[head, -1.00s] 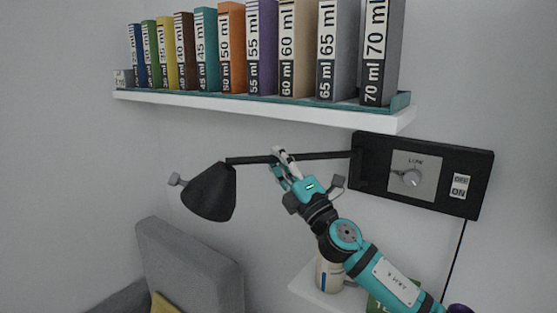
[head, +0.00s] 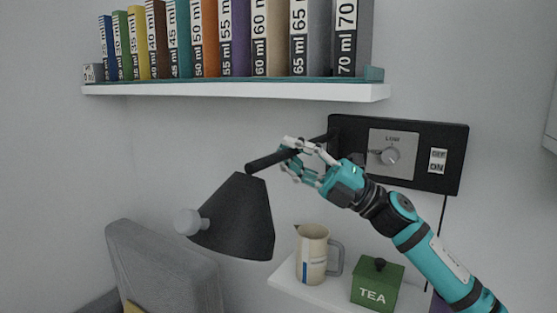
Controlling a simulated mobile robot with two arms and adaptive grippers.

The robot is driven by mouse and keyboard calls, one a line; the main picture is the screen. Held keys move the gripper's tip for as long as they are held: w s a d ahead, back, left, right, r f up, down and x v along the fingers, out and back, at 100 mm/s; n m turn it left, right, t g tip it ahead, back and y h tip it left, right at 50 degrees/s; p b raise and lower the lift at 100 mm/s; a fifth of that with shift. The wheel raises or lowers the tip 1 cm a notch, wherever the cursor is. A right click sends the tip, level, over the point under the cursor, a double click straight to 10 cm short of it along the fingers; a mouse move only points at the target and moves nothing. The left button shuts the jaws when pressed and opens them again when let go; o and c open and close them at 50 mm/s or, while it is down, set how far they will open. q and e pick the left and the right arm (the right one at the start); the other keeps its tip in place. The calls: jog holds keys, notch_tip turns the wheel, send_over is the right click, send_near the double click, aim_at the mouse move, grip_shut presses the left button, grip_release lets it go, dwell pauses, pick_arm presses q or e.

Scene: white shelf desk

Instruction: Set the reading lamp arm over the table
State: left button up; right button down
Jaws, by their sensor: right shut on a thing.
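The reading lamp has a dark cone-shaped shade (head: 240,215) with a light knob on its left side. Its thin black lamp arm (head: 268,161) runs from the shade back to a black wall panel (head: 433,160). My right gripper (head: 296,158) is shut on the lamp arm, between the shade and the panel. A small white shelf table (head: 315,291) stands below, to the right of the shade. My left gripper is not in view.
A cream jug (head: 311,254) and a green tea box (head: 377,283) stand on the small table. A grey chair (head: 160,265) is at lower left. A wall shelf (head: 235,91) with several numbered books hangs above the lamp.

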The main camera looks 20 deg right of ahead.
jog(key=shift+s+d+g+y, duration=0.3)
jog(key=shift+s+g, duration=0.05)
jog(key=shift+g, duration=0.25)
jog(key=shift+n, duration=0.3)
jog(key=shift+g, duration=0.4)
jog(key=shift+a, duration=0.1)
jog(key=c, duration=1.7)
grip_release()
jog(key=o, duration=0.5)
jog(key=shift+s+d, duration=0.2)
jog(key=shift+d, duration=0.1)
jog(key=shift+c, duration=0.2)
jog(key=shift+w+a, duration=0.1)
